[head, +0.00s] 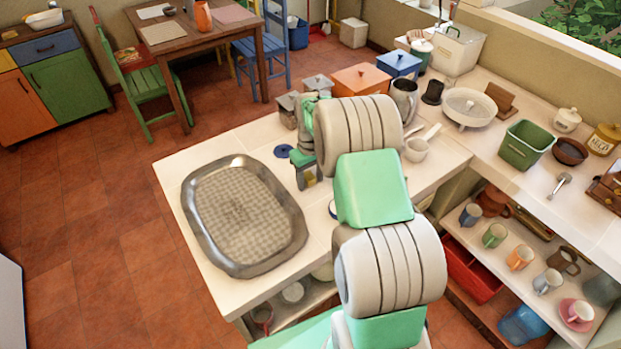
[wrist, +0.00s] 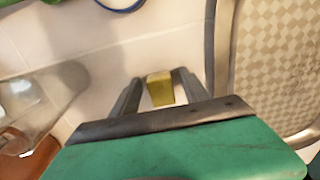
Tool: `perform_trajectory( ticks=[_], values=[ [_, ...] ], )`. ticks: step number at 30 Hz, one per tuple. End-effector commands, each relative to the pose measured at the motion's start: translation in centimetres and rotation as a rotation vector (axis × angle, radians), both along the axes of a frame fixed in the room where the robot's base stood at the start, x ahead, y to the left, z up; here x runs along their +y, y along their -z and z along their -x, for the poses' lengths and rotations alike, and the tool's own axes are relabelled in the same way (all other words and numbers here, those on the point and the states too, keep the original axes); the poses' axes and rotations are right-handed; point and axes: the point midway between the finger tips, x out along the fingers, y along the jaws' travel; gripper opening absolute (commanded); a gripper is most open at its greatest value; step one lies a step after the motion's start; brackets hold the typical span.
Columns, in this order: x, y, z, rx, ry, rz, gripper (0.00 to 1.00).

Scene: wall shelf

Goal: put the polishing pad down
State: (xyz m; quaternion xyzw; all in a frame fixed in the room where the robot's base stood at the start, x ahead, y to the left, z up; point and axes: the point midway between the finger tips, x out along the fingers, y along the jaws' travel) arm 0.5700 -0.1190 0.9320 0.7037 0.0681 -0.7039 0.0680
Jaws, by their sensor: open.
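A small yellow block, which I take to be the polishing pad (wrist: 160,88), shows in the wrist view between the two fingers of my gripper (wrist: 158,92). The fingers are apart, one on each side of it. It appears to be on or just above the pale tiled counter; the exact contact is hard to see. In the head view my gripper (head: 309,182) is low over the counter (head: 262,135), right of the big metal tray. The pad cannot be made out there, hidden by my gripper and arm.
The oval metal tray (head: 192,215) lies close beside my gripper; its rim also shows in the wrist view (wrist: 223,55). A dark blue disc (head: 283,151) lies near my gripper. Grey canisters (head: 288,108) and an orange box (head: 361,78) stand behind. A clear glass vessel (wrist: 35,100) is left.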

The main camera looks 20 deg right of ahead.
Motion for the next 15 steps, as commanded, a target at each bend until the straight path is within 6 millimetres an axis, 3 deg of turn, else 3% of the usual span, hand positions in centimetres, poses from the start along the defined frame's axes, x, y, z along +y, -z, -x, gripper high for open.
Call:
perform_trajectory(
  ticks=[5, 15],
  values=[
    [0.0, -2.2, -0.1, -0.004, 0.0, 0.001, 0.54],
    [0.0, -10.4, -0.1, -0.004, 0.0, 0.001, 0.54]
  ],
)
